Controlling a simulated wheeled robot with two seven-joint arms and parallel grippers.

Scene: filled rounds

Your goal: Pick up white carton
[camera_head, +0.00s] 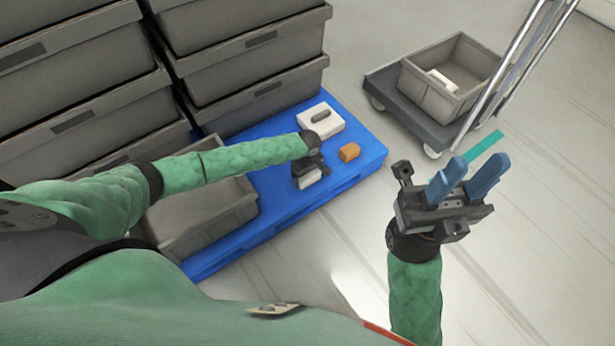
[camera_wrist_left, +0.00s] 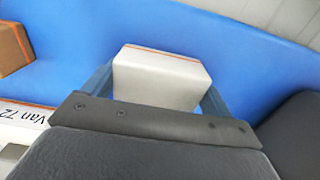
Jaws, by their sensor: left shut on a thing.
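A white carton (camera_wrist_left: 160,75) with an orange line on it sits between the two blue fingers of my left gripper (camera_wrist_left: 155,95) in the left wrist view. In the head view my left gripper (camera_head: 309,172) is over the blue pallet, shut on the white carton (camera_head: 309,179), which is partly hidden under it. I cannot tell whether the carton touches the pallet. My right gripper (camera_head: 466,178) is off to the right above the floor, its blue fingers apart and empty.
The blue pallet (camera_head: 372,150) also holds a white box with a dark slot (camera_head: 335,124), an orange-brown box (camera_head: 349,152) and an open grey crate (camera_head: 245,212). Stacked grey crates (camera_head: 255,75) stand behind. A cart (camera_head: 395,98) carries another grey crate (camera_head: 425,97).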

